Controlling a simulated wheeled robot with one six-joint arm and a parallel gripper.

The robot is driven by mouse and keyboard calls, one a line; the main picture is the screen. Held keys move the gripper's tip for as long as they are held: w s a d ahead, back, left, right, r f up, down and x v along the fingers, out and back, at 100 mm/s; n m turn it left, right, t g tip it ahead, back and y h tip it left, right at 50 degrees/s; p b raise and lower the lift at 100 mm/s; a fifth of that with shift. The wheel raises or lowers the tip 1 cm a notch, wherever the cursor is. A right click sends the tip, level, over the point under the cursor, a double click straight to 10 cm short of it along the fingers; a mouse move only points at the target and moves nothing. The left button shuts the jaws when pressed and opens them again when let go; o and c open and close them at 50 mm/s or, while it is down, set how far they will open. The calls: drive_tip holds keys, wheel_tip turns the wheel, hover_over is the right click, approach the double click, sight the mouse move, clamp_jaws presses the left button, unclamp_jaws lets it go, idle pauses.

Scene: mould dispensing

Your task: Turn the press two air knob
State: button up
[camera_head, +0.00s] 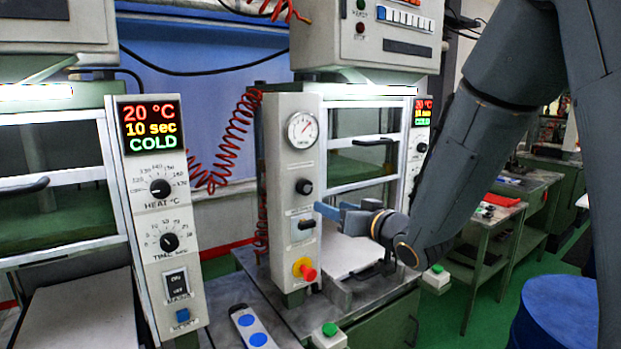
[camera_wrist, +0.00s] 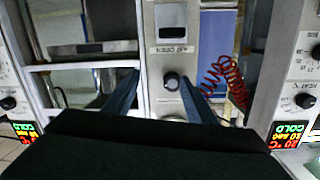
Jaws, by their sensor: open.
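The black air knob (camera_head: 304,187) sits on the narrow grey panel (camera_head: 286,130), below a round gauge and above a switch. In the wrist view, which is upside down, the knob (camera_wrist: 171,82) shows between and beyond my two blue fingers, nearer the right one. My gripper (camera_head: 322,208) is open and empty, just right of the panel and slightly lower than the knob in the head view. In the wrist view my gripper (camera_wrist: 160,80) points at the panel, and no contact with the knob is visible.
A round gauge (camera_head: 302,130), a switch (camera_head: 303,226) and a red stop button (camera_head: 305,269) share the panel. A coiled red hose (camera_head: 228,150) hangs at its left. A heat and time panel (camera_head: 160,210) reading COLD stands further left. A blue drum (camera_head: 555,315) stands at right.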

sight(307, 188)
drive_tip(key=shift+w+a+r+n+y+p, duration=0.15)
drive_tip(key=shift+w+a+r+y+p, duration=0.3)
drive_tip(key=shift+w+a, duration=0.6)
drive_tip(key=shift+w+a+r+n+y+p, duration=0.1)
drive_tip(key=shift+w+a+r+y+p, duration=0.1)
drive_tip(key=shift+w+a+r+p, duration=0.6)
drive_tip(key=shift+w+a+r+n+y+p, duration=0.15)
drive_tip(key=shift+w+a+r+y+p, duration=0.2)
drive_tip(key=shift+w+a, duration=0.9)
drive_tip(key=shift+s+a+f, duration=0.1)
drive_tip(key=shift+s+f, duration=0.05)
drive_tip(key=shift+c, duration=0.2)
drive_tip(key=c, duration=1)
